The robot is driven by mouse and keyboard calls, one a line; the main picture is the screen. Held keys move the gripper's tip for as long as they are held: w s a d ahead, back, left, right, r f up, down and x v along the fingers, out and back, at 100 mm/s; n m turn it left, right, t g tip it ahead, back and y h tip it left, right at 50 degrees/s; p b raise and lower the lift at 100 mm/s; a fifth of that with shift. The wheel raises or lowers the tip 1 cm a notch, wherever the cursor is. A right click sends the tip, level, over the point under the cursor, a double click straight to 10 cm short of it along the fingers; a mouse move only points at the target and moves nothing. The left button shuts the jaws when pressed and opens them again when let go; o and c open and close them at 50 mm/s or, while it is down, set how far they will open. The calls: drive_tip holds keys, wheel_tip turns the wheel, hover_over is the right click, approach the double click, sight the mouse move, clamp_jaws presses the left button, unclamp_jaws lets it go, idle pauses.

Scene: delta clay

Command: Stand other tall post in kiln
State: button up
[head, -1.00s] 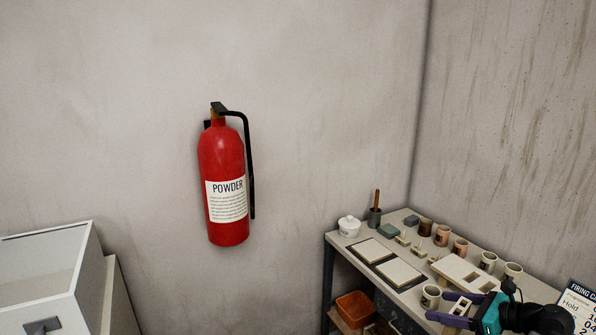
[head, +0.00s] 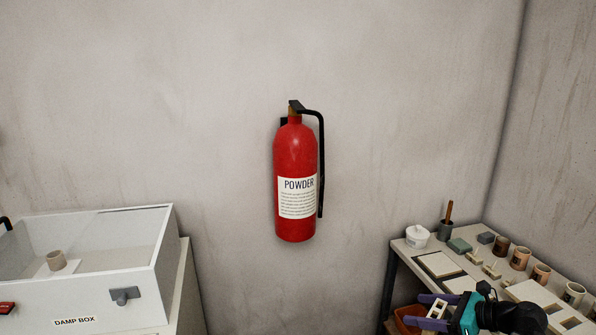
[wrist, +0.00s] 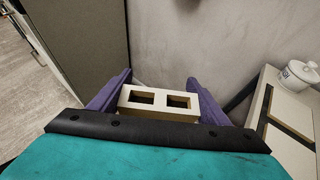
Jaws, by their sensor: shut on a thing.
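My gripper (head: 437,307) shows at the lower right in the head view, with purple fingers and a teal body. It is shut on a pale post (wrist: 160,103), a block with two square openings, which sits between the purple fingers in the wrist view. The post also shows small in the head view (head: 437,310). It is held in the air in front of the work table. No kiln shows in these frames.
A table (head: 398,252) at the right bears slabs, several cups, a white lidded pot (head: 417,237) and small posts. A damp box (head: 120,310) with a clear lid stands at the left. A red fire extinguisher (head: 295,165) hangs on the wall between them.

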drive_tip(key=w+a, duration=0.3)
drive_tip(key=a, duration=0.5)
drive_tip(key=w+a+n, duration=0.1)
drive_tip(key=w+a, duration=0.2)
drive_tip(key=a, duration=0.5)
drive_tip(key=shift+a+f+g+y, duration=0.35)
drive_tip(key=shift+f+g+y, duration=0.05)
drive_tip(key=shift+s, duration=0.1)
